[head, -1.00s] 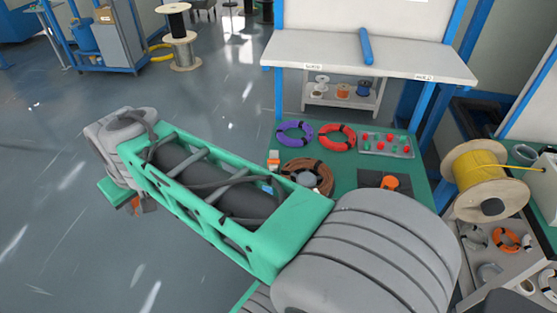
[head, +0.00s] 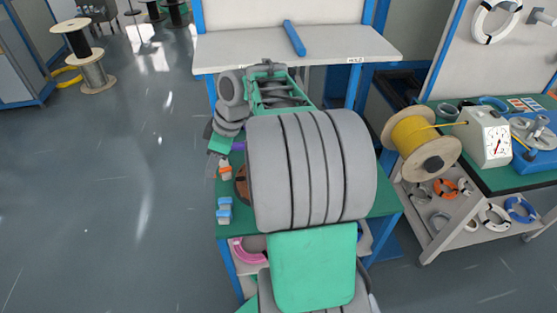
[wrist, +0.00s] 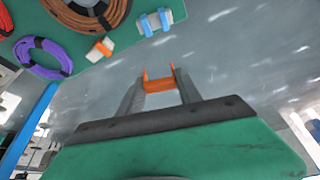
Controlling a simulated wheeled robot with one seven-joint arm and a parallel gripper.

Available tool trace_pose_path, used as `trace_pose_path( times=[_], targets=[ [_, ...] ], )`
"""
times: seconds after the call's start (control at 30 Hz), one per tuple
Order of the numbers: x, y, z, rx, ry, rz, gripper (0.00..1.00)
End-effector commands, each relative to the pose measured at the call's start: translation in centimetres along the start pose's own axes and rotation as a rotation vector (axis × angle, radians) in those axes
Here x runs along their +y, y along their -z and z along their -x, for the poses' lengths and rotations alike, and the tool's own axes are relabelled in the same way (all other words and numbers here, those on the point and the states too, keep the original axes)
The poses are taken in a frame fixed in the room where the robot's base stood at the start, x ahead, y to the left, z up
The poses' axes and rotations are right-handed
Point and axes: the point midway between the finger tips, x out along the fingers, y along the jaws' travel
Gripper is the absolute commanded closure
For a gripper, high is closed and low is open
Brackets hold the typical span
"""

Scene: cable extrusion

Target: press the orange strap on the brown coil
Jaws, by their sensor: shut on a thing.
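My gripper (wrist: 158,88) is shut on the orange strap (wrist: 157,84), a small open U-shaped clip held between the two grey fingertips in the wrist view. The strap is in the air, with the grey floor behind it. The brown coil (wrist: 92,20) lies on the green table top at the upper left of the wrist view, with a dark band around it, apart from the strap. In the head view only a sliver of the brown coil (head: 241,186) shows; my arm hides the rest.
A grey block with an orange band (wrist: 100,49) and one with blue bands (wrist: 155,22) stand near the table edge by the coil. A purple coil (wrist: 41,58) lies beside it. A white shelf (head: 345,46) spans the back of the table. A yellow spool (head: 412,138) stands right.

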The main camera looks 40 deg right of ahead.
Motion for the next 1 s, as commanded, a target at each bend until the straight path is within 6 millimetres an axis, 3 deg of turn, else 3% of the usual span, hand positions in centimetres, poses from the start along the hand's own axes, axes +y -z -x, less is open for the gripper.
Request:
trace_pose_path(
  times=[0.03, 0.2, 0.3, 0.4, 0.67, 1.0],
  targets=[
    [1.9, -2.4, 0.0, -0.001, 0.043, 0.084, 0.82],
    [5.5, -10.4, 0.3, 0.001, 0.186, 0.437, 0.82],
    [6.3, -14.1, 0.6, -0.001, 0.242, 0.580, 0.82],
    [6.6, -16.2, 0.7, -0.001, 0.272, 0.660, 0.82],
    [6.6, -17.4, -0.6, -0.002, 0.285, 0.692, 0.82],
    [6.6, -19.2, -4.9, -0.002, 0.283, 0.691, 0.82]
  ],
)
